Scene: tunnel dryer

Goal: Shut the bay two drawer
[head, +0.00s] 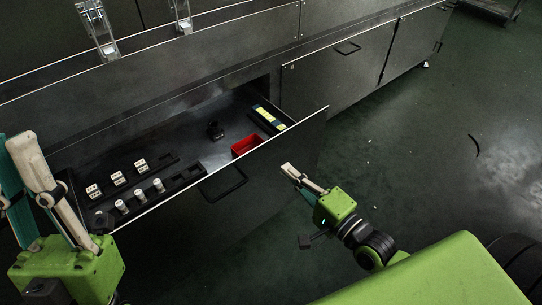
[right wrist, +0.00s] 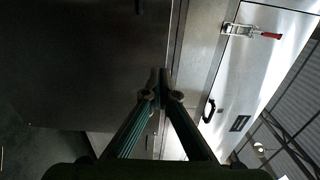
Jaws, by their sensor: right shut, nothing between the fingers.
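A dark metal drawer (head: 265,172) stands pulled out from the grey cabinet, its black handle (head: 222,184) on the front panel. I cannot read a bay number on it. My right gripper (head: 288,169) is shut and empty, its tips at the front panel to the right of the handle; I cannot tell whether they touch it. In the right wrist view the closed fingertips (right wrist: 160,82) are in front of dark panels. My left gripper (head: 22,150) is at the left edge, beside the drawer's left end; it is partly cut off and its opening is unclear.
The drawer holds white blocks and cylinders in a black rack (head: 150,185), a red bin (head: 245,145), a black knob-like part (head: 215,130) and a yellow-marked case (head: 268,116). A closed front with a handle (head: 347,48) is to the right. The floor (head: 430,130) is mostly open.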

